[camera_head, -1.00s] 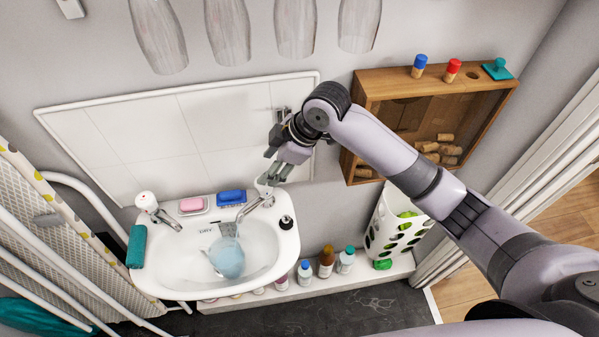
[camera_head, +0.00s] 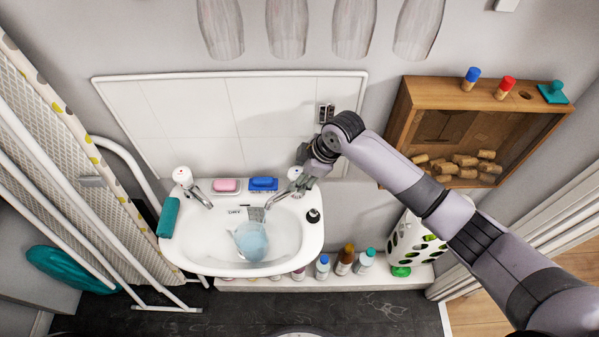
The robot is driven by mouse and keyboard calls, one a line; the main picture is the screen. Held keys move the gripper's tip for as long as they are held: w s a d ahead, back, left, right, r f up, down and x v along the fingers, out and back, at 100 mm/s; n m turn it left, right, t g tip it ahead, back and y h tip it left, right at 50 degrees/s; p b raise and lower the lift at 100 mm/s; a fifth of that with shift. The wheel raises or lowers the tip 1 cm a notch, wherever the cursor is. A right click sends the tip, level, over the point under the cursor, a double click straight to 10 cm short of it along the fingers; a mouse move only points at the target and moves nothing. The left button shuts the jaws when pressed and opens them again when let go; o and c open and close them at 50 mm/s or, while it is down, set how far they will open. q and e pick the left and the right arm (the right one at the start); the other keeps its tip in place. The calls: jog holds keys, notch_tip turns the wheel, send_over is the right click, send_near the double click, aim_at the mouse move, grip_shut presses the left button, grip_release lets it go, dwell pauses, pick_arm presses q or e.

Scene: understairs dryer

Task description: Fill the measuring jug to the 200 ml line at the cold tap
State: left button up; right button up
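The measuring jug (camera_head: 250,241), pale blue and see-through, sits in the white basin (camera_head: 200,250), below the spout of the right-hand tap (camera_head: 277,199). Its markings and any water level are too small to read. The left-hand tap (camera_head: 190,187) has a white head with a red mark. My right gripper (camera_head: 304,181) is at the head of the right-hand tap and partly covers it. Its fingers are too small and overlapped to tell whether they grip the head. My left gripper is out of view.
A pink soap (camera_head: 227,185) and a blue brush (camera_head: 263,183) lie on the basin's back rim. A dark-topped dispenser (camera_head: 313,216) stands at its right end. A teal cloth (camera_head: 169,217) hangs at the left. Bottles (camera_head: 345,261) stand on a low ledge; a wooden cork box (camera_head: 480,95) hangs at right.

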jog(key=shift+a+f, duration=0.15)
jog(key=shift+f, duration=0.2)
jog(key=shift+c, duration=0.4)
